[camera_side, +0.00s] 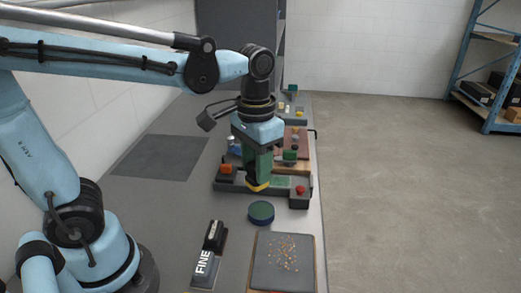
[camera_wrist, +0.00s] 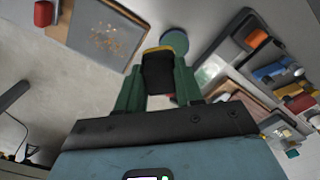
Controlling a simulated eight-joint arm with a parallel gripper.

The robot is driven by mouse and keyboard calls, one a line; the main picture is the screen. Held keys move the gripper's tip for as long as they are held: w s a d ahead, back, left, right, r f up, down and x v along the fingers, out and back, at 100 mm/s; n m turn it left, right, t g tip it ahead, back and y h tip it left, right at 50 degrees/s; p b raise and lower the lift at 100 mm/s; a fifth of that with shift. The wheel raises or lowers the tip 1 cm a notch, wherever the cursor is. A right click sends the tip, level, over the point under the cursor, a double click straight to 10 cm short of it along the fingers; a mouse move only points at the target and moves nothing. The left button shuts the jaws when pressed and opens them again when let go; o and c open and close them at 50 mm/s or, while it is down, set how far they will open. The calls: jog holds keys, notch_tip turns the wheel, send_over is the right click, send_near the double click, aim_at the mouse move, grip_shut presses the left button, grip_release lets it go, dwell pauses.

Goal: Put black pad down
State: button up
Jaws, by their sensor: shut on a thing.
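The black pad (camera_wrist: 158,75) has a yellow edge and sits between the green fingers of my gripper (camera_wrist: 158,90) in the wrist view. My gripper is shut on it. In the side view my gripper (camera_side: 258,178) points down, and the pad's yellow edge (camera_side: 259,187) shows at the fingertips, in front of the dark tray. The pad looks raised, but its height over the bench is hard to tell. A round disc, green with a blue side (camera_side: 261,212), lies on the bench nearer the side camera. It also shows beyond the pad in the wrist view (camera_wrist: 176,40).
The dark compartment tray (camera_side: 228,187) holds coloured parts, with a red knob (camera_side: 301,190) at its right. A grey board (camera_side: 262,272) with orange bits and a block marked FINE (camera_side: 205,262) lie nearer. A dark flat mat (camera_side: 160,157) lies left; bench around it is clear.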

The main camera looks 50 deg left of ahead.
jog(key=s+d+f, duration=0.2)
jog(key=s, duration=0.6)
jog(key=w+a+f, duration=0.1)
jog(key=a+f, duration=0.1)
jog(key=a, duration=0.1)
jog(key=w+a+f, duration=0.2)
jog(key=a, duration=0.2)
jog(key=w+a+f, duration=0.1)
jog(key=a+f, duration=0.2)
jog(key=a, duration=0.1)
jog(key=shift+w, duration=0.15)
jog(key=shift+a+f, duration=0.1)
jog(key=shift+f, duration=1.9)
jog(key=shift+f, duration=0.2)
jog(key=o, duration=0.9)
